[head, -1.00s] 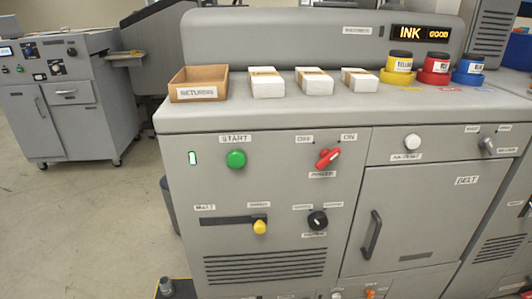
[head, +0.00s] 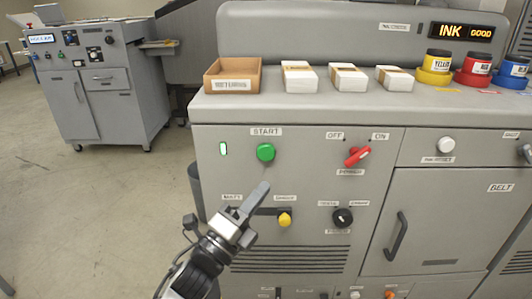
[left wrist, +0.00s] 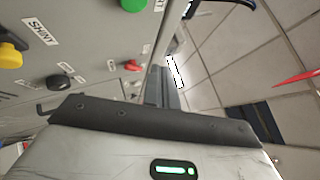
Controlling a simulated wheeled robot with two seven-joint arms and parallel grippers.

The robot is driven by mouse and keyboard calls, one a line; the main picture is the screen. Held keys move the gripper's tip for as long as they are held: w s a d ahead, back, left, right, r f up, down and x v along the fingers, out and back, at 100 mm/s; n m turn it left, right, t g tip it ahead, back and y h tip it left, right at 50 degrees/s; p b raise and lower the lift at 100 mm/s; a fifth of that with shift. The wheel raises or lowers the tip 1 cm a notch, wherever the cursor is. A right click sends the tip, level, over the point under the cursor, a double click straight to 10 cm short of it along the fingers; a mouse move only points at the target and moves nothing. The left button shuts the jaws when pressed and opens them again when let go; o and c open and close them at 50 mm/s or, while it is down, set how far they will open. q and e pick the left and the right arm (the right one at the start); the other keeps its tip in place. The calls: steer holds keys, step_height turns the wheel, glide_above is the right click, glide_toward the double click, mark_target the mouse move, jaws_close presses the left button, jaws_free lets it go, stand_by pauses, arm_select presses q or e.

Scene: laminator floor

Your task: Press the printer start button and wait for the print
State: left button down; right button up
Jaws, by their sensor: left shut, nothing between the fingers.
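The green round START button (head: 265,152) is on the grey printer front (head: 230,185), under its START label. My left gripper (head: 262,188) comes in from the lower left, fingers shut and empty, pointing up toward the button. Its tips show a little below the button, apart from it in the picture. The left wrist view shows part of the green button (left wrist: 133,4) at its top edge. The red power switch (head: 357,156) is turned toward ON. My right gripper is not in view.
A yellow knob (head: 285,219) and a black knob (head: 343,217) sit below. The ink display (head: 463,31) reads INK GOOD. A returns tray (head: 232,87), white packs and ink jars stand on top. Another grey machine (head: 100,95) stands at left; floor between is open.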

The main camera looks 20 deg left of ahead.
arm_select(q)
steer(key=shift+w+r+m, duration=0.1)
steer(key=shift+r+m, duration=0.2)
steer(key=shift+m, duration=0.2)
steer(key=b, duration=0.3)
glide_toward(266, 153)
steer(key=w+d+r, duration=0.1)
steer(key=w+d, duration=0.1)
steer(key=w+d+r, duration=0.1)
steer(key=w+r, duration=0.1)
steer(key=shift+d+r, duration=0.1)
steer(key=shift+d, duration=0.3)
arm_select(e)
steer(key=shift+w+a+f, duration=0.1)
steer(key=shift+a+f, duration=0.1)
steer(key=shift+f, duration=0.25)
arm_select(q)
steer(key=shift+w, duration=0.2)
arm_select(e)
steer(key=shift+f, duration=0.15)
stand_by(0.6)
arm_select(q)
steer(key=shift+w+a, duration=0.15)
steer(key=shift+w, duration=0.05)
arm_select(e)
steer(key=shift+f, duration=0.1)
